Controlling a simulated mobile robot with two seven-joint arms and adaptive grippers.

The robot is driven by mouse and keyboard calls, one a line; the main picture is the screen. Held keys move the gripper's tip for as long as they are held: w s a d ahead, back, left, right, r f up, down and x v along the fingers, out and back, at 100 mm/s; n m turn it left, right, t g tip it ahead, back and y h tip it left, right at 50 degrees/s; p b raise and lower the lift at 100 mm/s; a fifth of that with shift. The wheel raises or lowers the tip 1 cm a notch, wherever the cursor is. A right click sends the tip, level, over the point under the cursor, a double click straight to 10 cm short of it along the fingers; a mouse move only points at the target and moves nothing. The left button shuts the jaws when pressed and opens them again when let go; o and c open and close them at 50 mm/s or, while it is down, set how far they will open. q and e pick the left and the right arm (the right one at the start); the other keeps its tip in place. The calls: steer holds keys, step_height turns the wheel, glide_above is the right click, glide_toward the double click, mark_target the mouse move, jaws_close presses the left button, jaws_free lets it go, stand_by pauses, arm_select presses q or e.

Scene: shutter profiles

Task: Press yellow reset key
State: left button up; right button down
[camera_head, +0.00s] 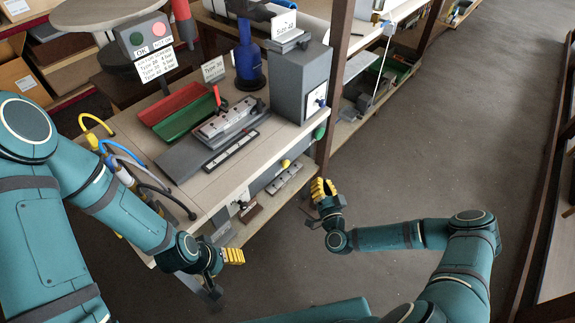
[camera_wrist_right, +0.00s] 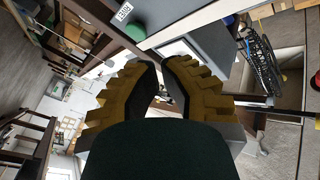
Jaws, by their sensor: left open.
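The yellow key (camera_head: 285,163) is a small round button on the front face of the workbench, below its top edge. My right gripper (camera_head: 322,187) is in front of the bench, to the right of and lower than the key in the head view, and apart from it. Its yellow ribbed fingers look shut and empty, with the tips close together in the right wrist view (camera_wrist_right: 160,65). I cannot make out the yellow key in the right wrist view. My left gripper (camera_head: 233,256) is open and empty in front of the bench's lower left part.
A green button (camera_head: 319,132) sits by the grey box (camera_head: 297,85) at the bench's right end. Red and green trays (camera_head: 180,112) and a grey fixture (camera_head: 212,140) stand on the bench. Hoses (camera_head: 120,160) hang at its left end. The floor (camera_head: 440,130) to the right is clear.

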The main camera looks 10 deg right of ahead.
mark_target(285, 164)
steer(key=shift+w+a, duration=0.1)
steer(key=w+a+b, duration=0.1)
steer(key=w+a, duration=0.4)
steer(key=w, duration=0.1)
steer(key=shift+w+a, duration=0.15)
steer(key=shift+w, duration=0.25)
steer(key=shift+w+b, duration=0.1)
steer(key=shift+b, duration=0.2)
stand_by(1.1)
steer(key=shift+w+a, duration=0.25)
steer(key=shift+w+a+b, duration=0.3)
steer(key=shift+w+a, duration=0.1)
steer(key=shift+w, duration=0.1)
stand_by(1.0)
steer(key=shift+s+d, duration=0.1)
steer(key=shift+s, duration=0.05)
steer(key=shift+s+d, duration=0.55)
steer(key=shift+s, duration=0.15)
stand_by(0.3)
